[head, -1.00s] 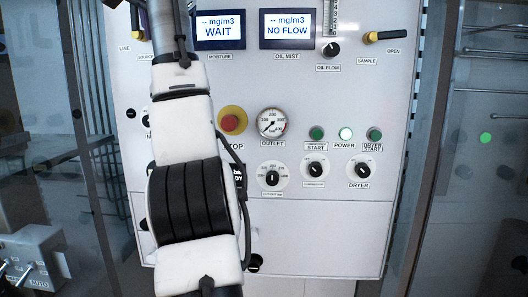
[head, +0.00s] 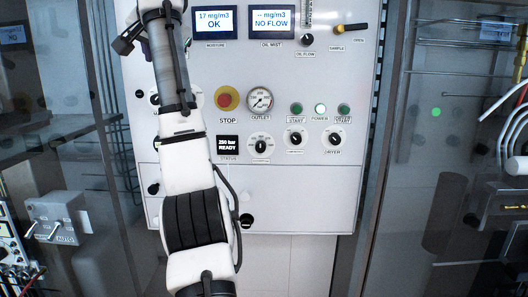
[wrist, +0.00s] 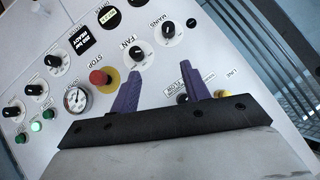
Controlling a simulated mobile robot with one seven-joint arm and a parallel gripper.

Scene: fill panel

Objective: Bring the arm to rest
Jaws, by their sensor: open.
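My white and black arm (head: 195,215) stands in front of the left part of a light grey control panel (head: 300,190) in the head view. I cannot tell the exact gap to the panel.
The moisture display (head: 214,22) reads 17 mg/m3 OK, and the oil mist display (head: 265,21) reads NO FLOW. The status display (head: 228,145) reads 250 bar READY. White hoses (head: 510,120) hang at far right.

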